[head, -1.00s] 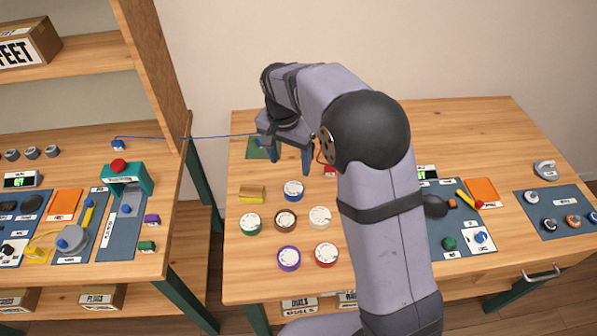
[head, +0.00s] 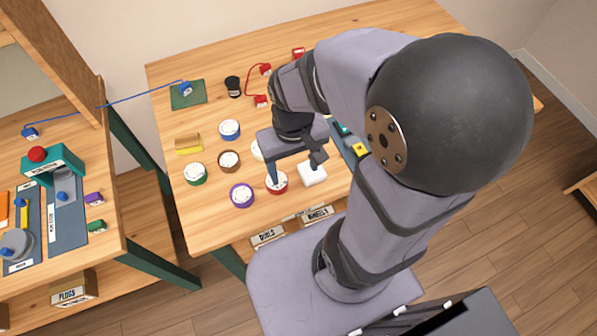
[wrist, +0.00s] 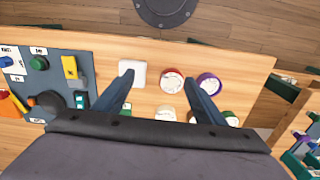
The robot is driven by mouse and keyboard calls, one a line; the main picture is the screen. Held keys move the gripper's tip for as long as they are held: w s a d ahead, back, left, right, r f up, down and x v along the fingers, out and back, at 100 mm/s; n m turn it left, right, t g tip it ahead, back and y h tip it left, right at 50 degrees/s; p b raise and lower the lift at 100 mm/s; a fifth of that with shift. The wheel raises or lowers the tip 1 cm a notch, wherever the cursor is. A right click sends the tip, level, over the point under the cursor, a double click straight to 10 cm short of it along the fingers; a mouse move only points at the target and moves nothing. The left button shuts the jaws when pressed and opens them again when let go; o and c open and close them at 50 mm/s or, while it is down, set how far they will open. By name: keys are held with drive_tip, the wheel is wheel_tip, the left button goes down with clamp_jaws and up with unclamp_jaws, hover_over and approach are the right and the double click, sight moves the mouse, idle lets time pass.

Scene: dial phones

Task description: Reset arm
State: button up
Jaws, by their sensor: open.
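My gripper (head: 295,166) is open and empty, pointing down above the front part of the table, near the red-rimmed dial (head: 277,184) and a white block (head: 312,174). In the wrist view my gripper (wrist: 160,76) has its two fingers wide apart with nothing between them. The white block (wrist: 132,73) shows beside the left finger, and the red-rimmed dial (wrist: 172,80) lies between and beyond the fingertips. A blue plug (head: 186,88) rests on a green mat (head: 178,99) at the back left, apart from my gripper.
A blue cord (head: 120,100) spans the gap from the blue plug to the left bench. Several round dials, such as the purple one (head: 242,195), stand below and left of my gripper. A black cup (head: 232,86) and red plugs (head: 261,101) with a cord stand behind.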

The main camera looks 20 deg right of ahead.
drive_tip(key=shift+s+d+f, duration=0.1)
drive_tip(key=shift+s+f, duration=0.2)
drive_tip(key=shift+s, duration=0.6)
